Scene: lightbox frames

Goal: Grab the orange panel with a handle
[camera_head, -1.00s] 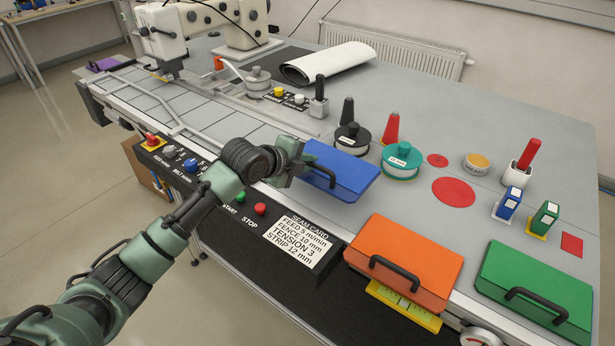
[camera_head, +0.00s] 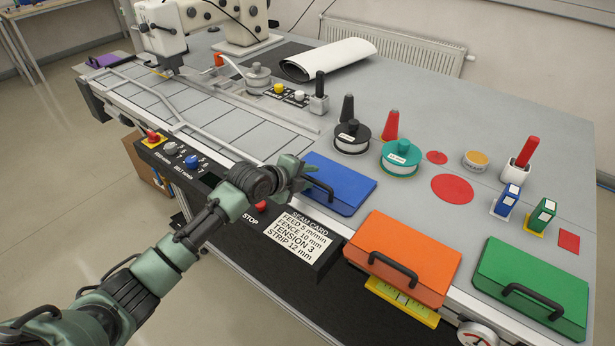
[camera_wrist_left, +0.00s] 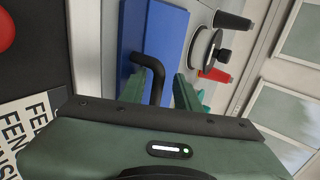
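The orange panel (camera_head: 405,255) lies flat at the table's front edge with its black handle (camera_head: 393,268) on the near side. My left gripper (camera_head: 303,180) is up and left of it, away from it. The gripper is at the black handle (camera_head: 320,187) of the blue panel (camera_head: 342,182). In the left wrist view my left gripper (camera_wrist_left: 159,90) has its fingers apart, with the blue panel's handle (camera_wrist_left: 155,78) showing between them. I cannot tell whether they touch it. The orange panel is not in the left wrist view. My right gripper is not in view.
A green panel (camera_head: 535,285) with a handle lies right of the orange one. A yellow scale (camera_head: 402,302) sits below the orange panel's front edge, with a gauge (camera_head: 477,335) nearby. The seam card (camera_head: 296,238) is on the black front. Spools and cones stand behind the blue panel.

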